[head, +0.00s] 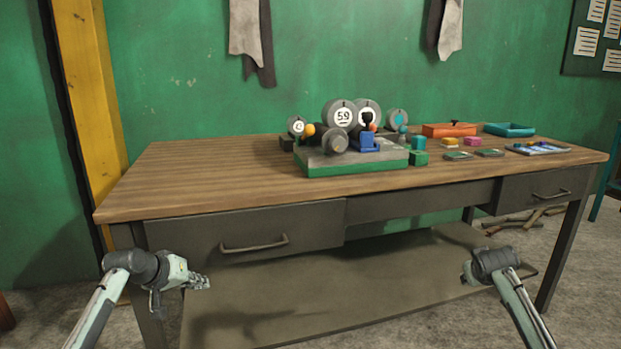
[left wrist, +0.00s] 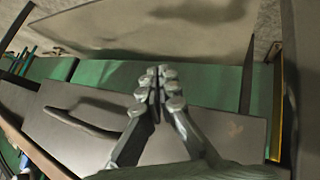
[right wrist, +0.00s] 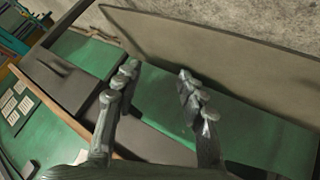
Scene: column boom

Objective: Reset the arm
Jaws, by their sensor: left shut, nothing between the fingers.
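My left gripper (head: 198,282) is in front of the workbench, below the left drawer. In the left wrist view the fingers of my left gripper (left wrist: 156,80) meet at the tips, with nothing between them. My right arm (head: 505,290) is in front of the bench at the right; its gripper is mostly hidden in the head view. In the right wrist view my right gripper (right wrist: 158,72) has its fingers spread apart and empty. Both grippers are below the tabletop and apart from the bench.
The wooden workbench (head: 200,180) has a left drawer (head: 290,222), a right drawer (head: 550,185) and a lower shelf (head: 330,295). On top stand a green-based fixture (head: 350,166) with round dials, an orange tray (head: 448,130), a teal tray (head: 510,129) and small parts. The left tabletop is clear.

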